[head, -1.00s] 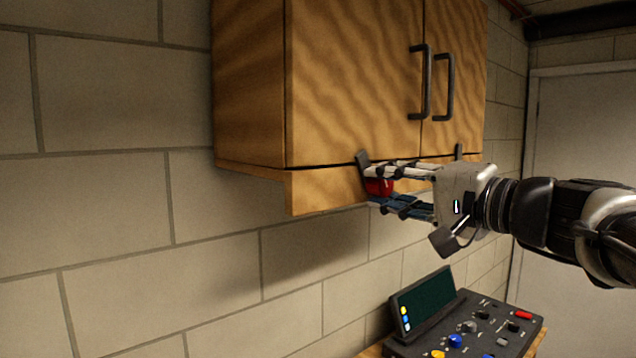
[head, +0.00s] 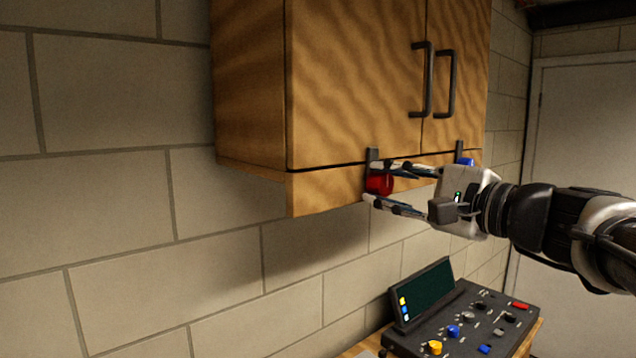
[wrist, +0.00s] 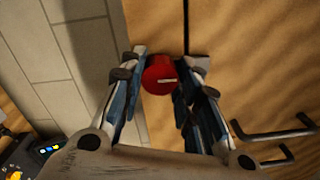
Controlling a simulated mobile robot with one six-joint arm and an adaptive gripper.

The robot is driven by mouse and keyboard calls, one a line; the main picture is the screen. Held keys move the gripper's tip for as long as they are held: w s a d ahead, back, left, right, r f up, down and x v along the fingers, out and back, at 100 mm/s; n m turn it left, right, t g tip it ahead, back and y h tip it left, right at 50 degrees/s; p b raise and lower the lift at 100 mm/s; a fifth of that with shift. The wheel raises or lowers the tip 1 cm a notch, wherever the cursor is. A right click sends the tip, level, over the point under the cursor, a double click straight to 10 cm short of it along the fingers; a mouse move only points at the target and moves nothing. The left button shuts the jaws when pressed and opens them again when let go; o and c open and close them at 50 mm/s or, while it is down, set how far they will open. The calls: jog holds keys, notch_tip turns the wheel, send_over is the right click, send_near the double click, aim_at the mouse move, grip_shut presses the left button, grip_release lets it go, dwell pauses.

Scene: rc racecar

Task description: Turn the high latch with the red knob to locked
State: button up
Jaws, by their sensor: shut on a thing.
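The red knob (head: 380,184) sits on the lower front strip of the wooden wall cabinet, at its left part. Its dark latch bar (head: 372,155) stands about upright, reaching up across the seam onto the left door. My gripper (head: 377,182) is shut on the red knob, one finger pair above it and one below. In the wrist view the knob (wrist: 159,74) lies between the fingertips, with a pale line on its face. Its latch bar (wrist: 199,66) shows partly behind the right fingers.
A second latch with a blue knob (head: 465,161) is on the cabinet to the right, just behind my gripper. Two dark door handles (head: 422,80) stick out above. A control box (head: 465,325) stands below. The left wall is clear.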

dwell(0.3)
jog(key=o, duration=1.1)
jog(key=shift+c, duration=0.2)
